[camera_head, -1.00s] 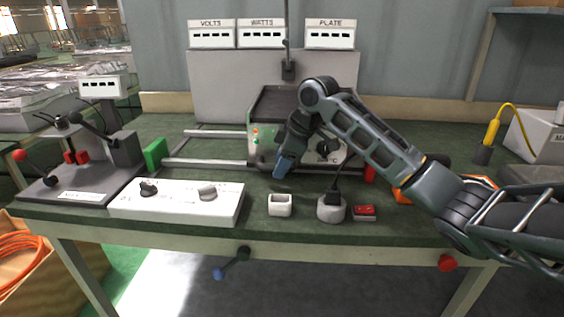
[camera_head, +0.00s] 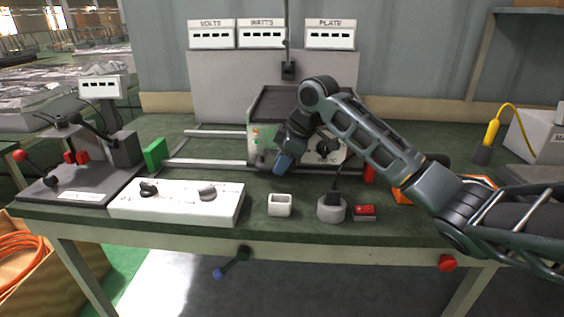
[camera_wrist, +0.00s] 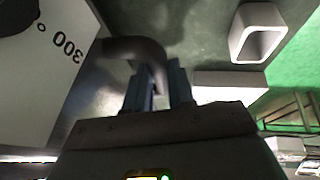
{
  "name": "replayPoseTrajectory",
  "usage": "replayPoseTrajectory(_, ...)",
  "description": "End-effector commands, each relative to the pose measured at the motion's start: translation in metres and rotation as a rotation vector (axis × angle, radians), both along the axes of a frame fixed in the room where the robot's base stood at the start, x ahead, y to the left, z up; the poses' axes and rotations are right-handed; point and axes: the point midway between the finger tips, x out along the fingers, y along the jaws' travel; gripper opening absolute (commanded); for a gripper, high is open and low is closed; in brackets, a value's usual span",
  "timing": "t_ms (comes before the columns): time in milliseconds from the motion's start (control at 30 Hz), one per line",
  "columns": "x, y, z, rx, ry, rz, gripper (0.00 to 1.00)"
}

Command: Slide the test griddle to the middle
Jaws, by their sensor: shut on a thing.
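The test griddle (camera_head: 253,139) is a pale box with a dark top plate, standing on two rails toward their right part, in front of the grey panel. Green and red lamps show on its front. Its dial face (camera_wrist: 55,75), marked 300, fills the left of the wrist view. My gripper (camera_head: 279,168) is low at the griddle's front. In the wrist view its blue-grey fingers (camera_wrist: 158,85) are closed on a dark curved handle (camera_wrist: 135,47) that comes from the griddle's front. My arm hides part of the griddle's right side.
The rails (camera_head: 215,163) run bare to the left toward a green block (camera_head: 154,154). A red block (camera_head: 369,173) is at the right.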

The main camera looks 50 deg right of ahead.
Motion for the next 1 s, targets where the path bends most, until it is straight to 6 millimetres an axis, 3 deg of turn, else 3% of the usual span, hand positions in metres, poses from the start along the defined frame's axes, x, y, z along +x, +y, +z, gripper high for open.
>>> replayPoseTrajectory(633, 0.098, 0.077, 0.002, -0.002, -0.003, 0.003, 0.00)
replayPoseTrajectory(1000, 0.110, 0.086, 0.001, 0.000, -0.003, 0.000, 0.00)
